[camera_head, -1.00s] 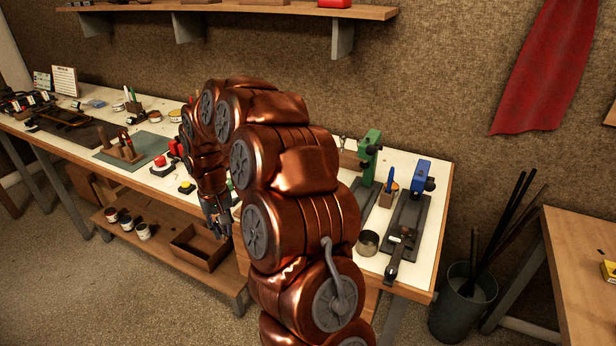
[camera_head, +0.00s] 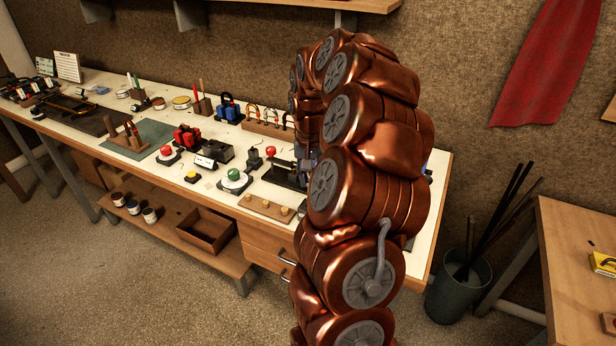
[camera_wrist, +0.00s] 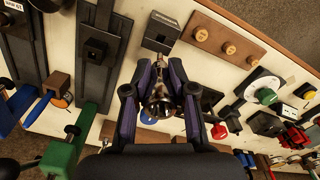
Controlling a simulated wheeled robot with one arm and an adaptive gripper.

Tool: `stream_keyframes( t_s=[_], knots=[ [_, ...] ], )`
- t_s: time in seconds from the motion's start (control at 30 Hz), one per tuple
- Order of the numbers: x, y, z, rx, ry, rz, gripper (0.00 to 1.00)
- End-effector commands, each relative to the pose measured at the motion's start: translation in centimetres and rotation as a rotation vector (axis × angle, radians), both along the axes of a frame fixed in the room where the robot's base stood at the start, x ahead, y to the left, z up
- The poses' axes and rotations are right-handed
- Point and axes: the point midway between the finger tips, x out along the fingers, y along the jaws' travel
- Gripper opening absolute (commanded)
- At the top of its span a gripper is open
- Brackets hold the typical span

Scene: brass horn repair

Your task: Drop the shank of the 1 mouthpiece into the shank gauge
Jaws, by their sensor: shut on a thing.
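My gripper (camera_wrist: 159,92) is shut on a shiny metal mouthpiece (camera_wrist: 160,104), held between the two fingers in the wrist view. In the head view my arm covers most of the gripper and the mouthpiece, over the right part of the bench.
Dark rails (camera_wrist: 100,55) and a green tool (camera_wrist: 68,150) are at left in the wrist view.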

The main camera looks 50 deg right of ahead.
Motion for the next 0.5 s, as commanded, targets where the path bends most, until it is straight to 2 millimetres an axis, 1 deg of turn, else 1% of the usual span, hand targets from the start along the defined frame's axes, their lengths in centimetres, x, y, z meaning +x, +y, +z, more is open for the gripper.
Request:
stream_keyframes(
  t_s=[0.4,0.5],
  knots=[
    [-0.1,0.2,-0.3,-0.003,-0.001,0.001,0.0],
    [-0.2,0.2,-1.1,-0.001,0.0,0.0,0.0]
  ],
)
